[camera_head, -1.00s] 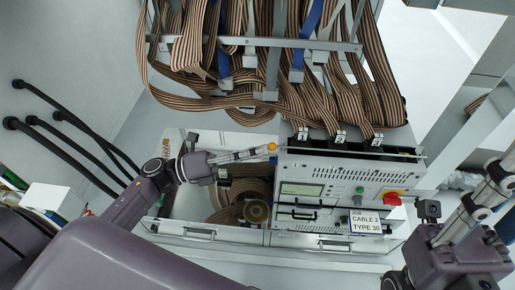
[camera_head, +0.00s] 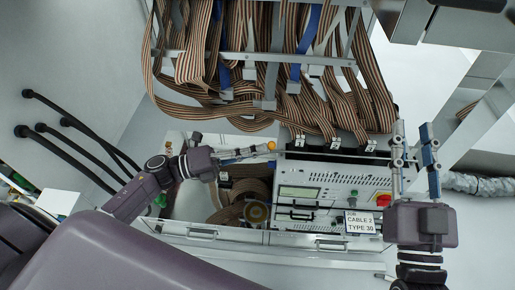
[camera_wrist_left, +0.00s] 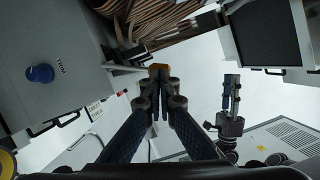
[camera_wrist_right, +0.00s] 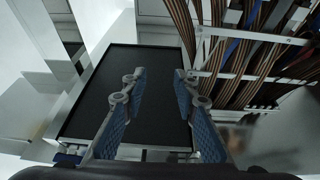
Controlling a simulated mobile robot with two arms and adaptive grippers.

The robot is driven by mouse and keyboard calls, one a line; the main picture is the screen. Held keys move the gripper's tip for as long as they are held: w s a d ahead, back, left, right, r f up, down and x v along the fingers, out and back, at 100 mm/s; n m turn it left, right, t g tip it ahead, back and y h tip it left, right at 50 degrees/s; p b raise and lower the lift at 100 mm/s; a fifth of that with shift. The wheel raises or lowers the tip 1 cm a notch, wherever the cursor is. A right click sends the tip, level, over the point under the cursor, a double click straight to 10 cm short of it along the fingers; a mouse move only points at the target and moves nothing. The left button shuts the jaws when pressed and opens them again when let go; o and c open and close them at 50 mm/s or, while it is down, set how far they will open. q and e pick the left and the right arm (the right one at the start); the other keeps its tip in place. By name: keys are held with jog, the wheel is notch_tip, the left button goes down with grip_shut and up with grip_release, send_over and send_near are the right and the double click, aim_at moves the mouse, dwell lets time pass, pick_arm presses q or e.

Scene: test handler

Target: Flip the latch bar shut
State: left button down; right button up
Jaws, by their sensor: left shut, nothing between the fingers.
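The latch bar (camera_head: 335,154) looks like the thin grey bar running across the top of the tester, below the numbered cable connectors. An orange tip (camera_head: 271,146) shows at its left end. My left gripper (camera_head: 262,150) is shut and empty, its fingertips right at this orange tip. In the left wrist view the orange tip (camera_wrist_left: 160,67) shows just beyond the shut fingers; I cannot tell whether they touch. My right gripper (camera_head: 414,150) is open and empty, its fingers pointing up beside the tester's right end. In the right wrist view its fingers (camera_wrist_right: 160,85) stand apart.
The tester (camera_head: 310,180) has a screen, knobs, a red button (camera_head: 383,200) and a job card (camera_head: 360,222). Ribbon cables (camera_head: 250,60) hang densely above it. A cable reel (camera_head: 256,212) sits left of it. A dark panel (camera_wrist_right: 110,90) lies beyond my right fingers.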

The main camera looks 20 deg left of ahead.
pick_arm(q)
jog(key=shift+w+a+r+n+y+p, duration=0.2)
jog(key=shift+w+r+n+p, duration=0.15)
jog(key=shift+w+n+p, duration=0.5)
jog(key=shift+w+a+r+n+y+p, duration=0.2)
jog(key=shift+w+r+n+p, duration=0.2)
jog(key=shift+p, duration=0.7)
pick_arm(e)
jog(key=s+d+f+g+h, duration=0.1)
jog(key=f+g, duration=0.4)
jog(key=f, duration=0.5)
jog(key=s+d+f+g+h, duration=0.2)
jog(key=f+g, duration=0.4)
jog(key=f, duration=0.5)
jog(key=shift+s+d+h, duration=0.3)
jog(key=shift+s+d, duration=0.25)
jog(key=shift+s, duration=0.55)
